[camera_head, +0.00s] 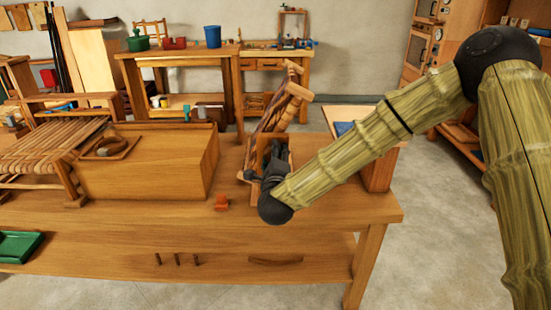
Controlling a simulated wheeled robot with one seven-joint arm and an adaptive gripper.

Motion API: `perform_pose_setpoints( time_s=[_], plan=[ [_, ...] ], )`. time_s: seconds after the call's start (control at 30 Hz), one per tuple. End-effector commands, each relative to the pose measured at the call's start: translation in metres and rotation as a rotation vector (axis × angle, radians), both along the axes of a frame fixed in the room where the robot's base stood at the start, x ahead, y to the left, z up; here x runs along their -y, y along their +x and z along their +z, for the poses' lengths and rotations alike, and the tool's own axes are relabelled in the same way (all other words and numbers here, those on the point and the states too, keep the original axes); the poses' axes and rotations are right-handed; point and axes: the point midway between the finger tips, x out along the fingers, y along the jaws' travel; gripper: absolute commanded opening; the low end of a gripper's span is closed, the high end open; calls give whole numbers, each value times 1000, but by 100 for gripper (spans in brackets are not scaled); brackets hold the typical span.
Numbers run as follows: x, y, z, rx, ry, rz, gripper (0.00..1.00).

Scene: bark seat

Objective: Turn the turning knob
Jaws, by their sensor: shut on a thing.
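A small wooden device (286,115) with a slanted, ridged upright and a box-like base stands on the workbench (330,208), right of the middle. My dark gripper (275,158) is at the base of this device, reaching in from the right. It is shut on a part of the device. The fingertips and what lies between them are too small and dark to make out. I cannot pick out the turning knob as a separate thing; my gripper and wrist cover that side of the device.
A large wooden box (150,165) stands left of the device, with a small orange piece (221,202) in front. A woven seat frame (50,155) is at the far left. A wooden block or box (378,172) stands at the bench's right end. The front right of the bench is clear.

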Motion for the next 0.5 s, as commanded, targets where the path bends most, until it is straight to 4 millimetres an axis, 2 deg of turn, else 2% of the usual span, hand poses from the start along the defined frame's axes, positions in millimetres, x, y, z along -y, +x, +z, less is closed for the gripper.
perform_pose_setpoints(
  time_s=[0.5],
  plan=[
    [0,0,4,1,-490,1,20]
  ],
)
